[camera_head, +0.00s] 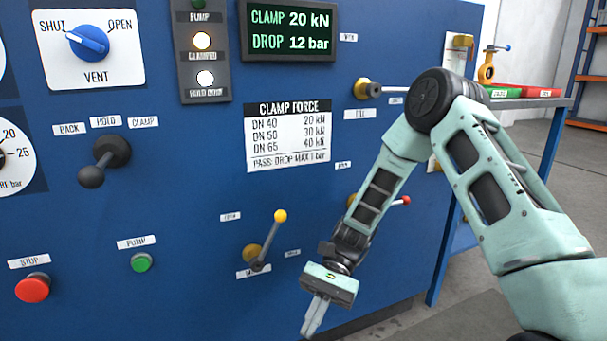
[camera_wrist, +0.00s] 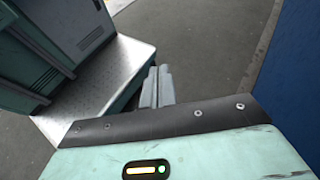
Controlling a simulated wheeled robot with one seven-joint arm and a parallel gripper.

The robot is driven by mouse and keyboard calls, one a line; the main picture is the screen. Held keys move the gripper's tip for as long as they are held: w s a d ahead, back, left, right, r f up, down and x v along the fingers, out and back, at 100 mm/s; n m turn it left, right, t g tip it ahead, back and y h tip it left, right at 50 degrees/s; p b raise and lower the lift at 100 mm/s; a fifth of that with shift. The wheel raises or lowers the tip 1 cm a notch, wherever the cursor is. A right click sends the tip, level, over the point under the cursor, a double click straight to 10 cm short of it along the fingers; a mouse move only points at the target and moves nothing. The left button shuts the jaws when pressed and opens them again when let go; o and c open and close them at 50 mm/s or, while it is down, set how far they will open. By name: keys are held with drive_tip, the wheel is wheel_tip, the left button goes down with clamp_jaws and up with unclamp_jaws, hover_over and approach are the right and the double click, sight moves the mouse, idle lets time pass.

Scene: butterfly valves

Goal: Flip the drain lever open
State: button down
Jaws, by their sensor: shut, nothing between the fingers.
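A lever with a red knob (camera_head: 405,201) shows in the head view, partly behind my arm. Its brass hub is nearly all hidden and its name label is not visible. A second lever with a yellow knob (camera_head: 280,216) points up and slightly right from its brass hub, left of my gripper; its name label is too blurred to read. I cannot tell which one is the drain lever. My gripper (camera_head: 313,318) is shut and empty, pointing down in front of the panel's lower part, apart from both levers. Its shut fingers also show in the wrist view (camera_wrist: 157,86).
The blue panel (camera_head: 190,260) also bears a fill lever (camera_head: 395,90), a black clamp lever (camera_head: 103,162), a red stop button (camera_head: 33,288) and a green pump button (camera_head: 141,262). A bench (camera_head: 530,101) stands at the right. Grey floor (camera_wrist: 205,50) lies below my gripper.

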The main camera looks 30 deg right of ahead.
drive_tip(key=s+a+r+n+h+p, duration=0.2)
drive_tip(key=s+r+n+h+p, duration=0.1)
drive_tip(key=r+p, duration=0.4)
drive_tip(key=s+a+r+n+t+h+p, duration=0.1)
drive_tip(key=s+a+r+n+h+p, duration=0.1)
drive_tip(key=r+p, duration=0.6)
drive_tip(key=s+a+r+n+t+h+p, duration=0.1)
drive_tip(key=r+p, duration=0.6)
drive_tip(key=r, duration=0.9)
drive_tip(key=s+a+n+h, duration=0.1)
drive_tip(key=s+n+h, duration=0.1)
drive_tip(key=s+n, duration=0.1)
drive_tip(key=shift+r+n+h+p, duration=0.2)
drive_tip(key=shift+n+h+p, duration=0.1)
drive_tip(key=shift+n+p, duration=0.1)
drive_tip(key=shift+a, duration=0.1)
drive_tip(key=s+a+r+n+t+h, duration=0.2)
drive_tip(key=s+r+n+t, duration=0.4)
drive_tip(key=s+n, duration=0.15)
wheel_tip(320, 180, up, 19)
drive_tip(key=p, duration=1.9)
drive_tip(key=shift+w+d+f+g+p, duration=0.15)
drive_tip(key=shift+d+f+g+p, duration=0.05)
drive_tip(key=shift+d+g+p, duration=0.1)
